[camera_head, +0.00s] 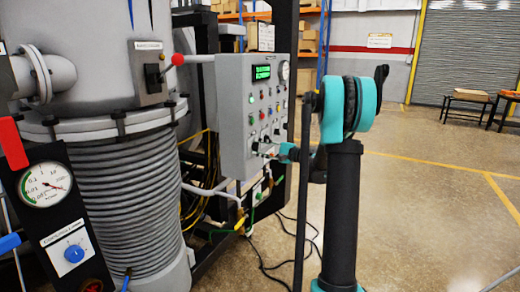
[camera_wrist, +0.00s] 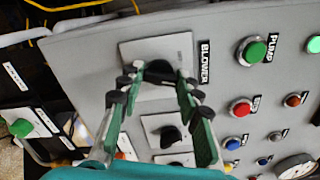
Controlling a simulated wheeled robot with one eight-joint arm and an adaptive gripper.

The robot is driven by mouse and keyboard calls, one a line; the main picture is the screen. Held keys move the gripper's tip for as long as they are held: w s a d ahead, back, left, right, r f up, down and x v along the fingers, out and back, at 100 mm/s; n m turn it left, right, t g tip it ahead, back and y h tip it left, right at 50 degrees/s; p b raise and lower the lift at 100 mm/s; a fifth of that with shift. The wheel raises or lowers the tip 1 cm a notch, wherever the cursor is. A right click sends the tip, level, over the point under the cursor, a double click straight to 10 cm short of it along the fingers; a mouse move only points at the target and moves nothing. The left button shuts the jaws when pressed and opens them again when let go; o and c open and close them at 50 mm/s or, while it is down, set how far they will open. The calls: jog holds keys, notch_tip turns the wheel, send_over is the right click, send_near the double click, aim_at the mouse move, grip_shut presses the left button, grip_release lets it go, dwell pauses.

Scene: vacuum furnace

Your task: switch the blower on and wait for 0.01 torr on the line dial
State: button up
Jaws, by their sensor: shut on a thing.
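My gripper (camera_head: 268,150) reaches the lower front of the grey control box (camera_head: 232,110). In the wrist view my gripper (camera_wrist: 160,84) is shut on the black blower switch (camera_wrist: 158,70), on a light plate beside the label BLOWER. The fingers stand on both sides of the switch and partly hide it, so its exact setting is hard to read. A round white dial (camera_head: 45,185) with a vacuum scale is on a black panel at the left. Its needle points to the right side of the face. The label under it is too small to read.
A green pump button (camera_wrist: 253,50) and a red button (camera_wrist: 241,107) sit right of the switch. Another black knob (camera_wrist: 171,135) is just below it. A lever with a red ball (camera_head: 177,59) juts out left of the box. Floor at the right is open.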

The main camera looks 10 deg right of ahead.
jog(key=shift+m, duration=0.8)
jog(key=o, duration=1.2)
jog(key=shift+c, duration=0.2)
jog(key=v, duration=1.2)
